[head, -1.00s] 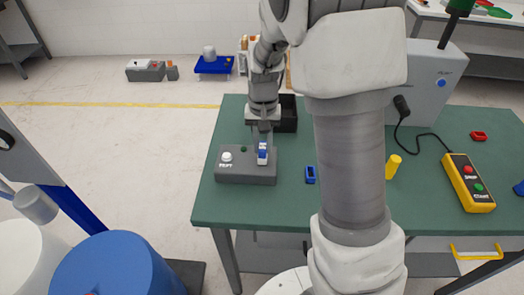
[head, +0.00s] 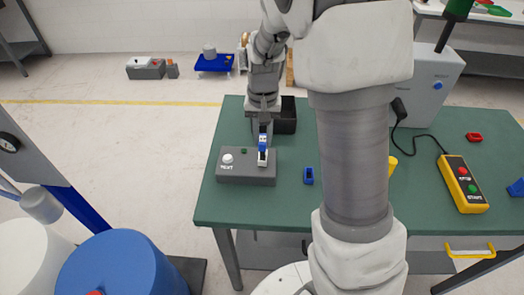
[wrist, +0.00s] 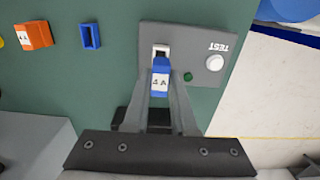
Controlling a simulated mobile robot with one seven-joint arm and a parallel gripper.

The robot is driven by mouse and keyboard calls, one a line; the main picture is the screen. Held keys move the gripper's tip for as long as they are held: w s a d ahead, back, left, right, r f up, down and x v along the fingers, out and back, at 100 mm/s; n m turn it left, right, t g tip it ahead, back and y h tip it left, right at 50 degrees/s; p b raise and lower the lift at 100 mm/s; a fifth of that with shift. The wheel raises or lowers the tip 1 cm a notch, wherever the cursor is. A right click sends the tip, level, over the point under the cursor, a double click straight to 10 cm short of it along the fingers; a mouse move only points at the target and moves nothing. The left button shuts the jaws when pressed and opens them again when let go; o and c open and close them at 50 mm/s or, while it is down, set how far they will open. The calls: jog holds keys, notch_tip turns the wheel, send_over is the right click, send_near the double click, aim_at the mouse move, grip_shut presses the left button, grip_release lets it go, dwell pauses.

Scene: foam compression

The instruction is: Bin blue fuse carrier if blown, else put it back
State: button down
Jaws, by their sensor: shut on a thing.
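My gripper (head: 263,127) is shut on the blue fuse carrier (head: 263,142), which has a white label. The wrist view also shows the carrier (wrist: 160,77) between the fingers, its label reading roughly "4 A". The carrier is just above the white socket (head: 262,158) of the grey tester (head: 240,179); whether its lower end still touches the socket is unclear. The tester has a white TEST button (wrist: 214,62) and a small dark green lamp (wrist: 188,77). A blue open holder (head: 308,176) stands right of the tester. A black bin (head: 287,124) is behind the gripper.
An orange block marked 4A (wrist: 33,36) lies beyond the blue holder. A yellow pendant (head: 465,183) with red and green buttons and a red part (head: 473,136) are at the right of the green table (head: 245,212). My arm hides the table's middle.

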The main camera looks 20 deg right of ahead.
jog(key=shift+r+p, duration=0.75)
jog(key=shift+r, duration=0.45)
jog(key=shift+s, duration=0.1)
dwell(0.7)
